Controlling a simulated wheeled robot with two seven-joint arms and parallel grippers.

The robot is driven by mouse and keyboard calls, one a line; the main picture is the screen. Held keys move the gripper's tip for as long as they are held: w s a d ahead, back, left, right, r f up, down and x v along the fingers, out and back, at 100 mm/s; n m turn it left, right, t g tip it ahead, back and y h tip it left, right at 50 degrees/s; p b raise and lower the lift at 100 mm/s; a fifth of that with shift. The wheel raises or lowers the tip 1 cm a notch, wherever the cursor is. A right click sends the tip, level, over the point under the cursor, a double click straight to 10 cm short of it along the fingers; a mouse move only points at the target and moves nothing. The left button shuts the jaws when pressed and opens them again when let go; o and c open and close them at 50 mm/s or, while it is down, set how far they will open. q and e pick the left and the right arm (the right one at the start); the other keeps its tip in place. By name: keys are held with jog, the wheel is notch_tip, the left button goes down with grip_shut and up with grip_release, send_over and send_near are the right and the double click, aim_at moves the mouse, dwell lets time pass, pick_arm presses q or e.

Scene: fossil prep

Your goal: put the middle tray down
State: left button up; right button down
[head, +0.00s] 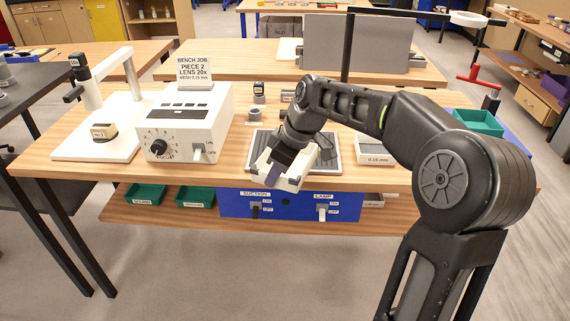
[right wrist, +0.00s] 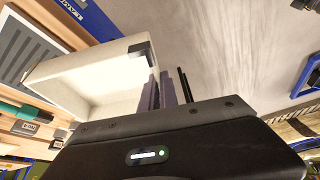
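A cream-white, open tray (right wrist: 95,75) fills the left of the right wrist view, with its pale inside facing the camera. It also shows in the head view (head: 293,183), tilted above the front edge of the bench. My right gripper (right wrist: 159,92) has its purple-grey fingers at one wall of this tray and appears shut on it. In the head view the right gripper (head: 277,168) hangs over the dark ridged mat (head: 344,158) and partly hides it. Another white tray labelled 0.15 mm (head: 374,158) stands right of the mat. My left gripper is not in view.
A white control box (head: 185,120) with a knob and a job card stands left. A white stand (head: 90,140) is farther left. The blue panel (head: 285,206) with suction and lamp switches lies below the bench edge. Green bins (head: 146,193) sit on the lower shelf.

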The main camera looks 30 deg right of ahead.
jog(key=a+f+m+h, duration=0.1)
jog(key=a+f+m, duration=0.2)
jog(key=a, duration=0.4)
jog(key=w+a+f+m+h, duration=0.1)
jog(key=a+f+m, duration=0.2)
jog(key=a, duration=0.4)
jog(key=shift+f+m+t+h, duration=0.3)
jog(key=shift+m+t, duration=0.1)
jog(key=shift+w+a, duration=0.1)
jog(key=shift+a, duration=0.1)
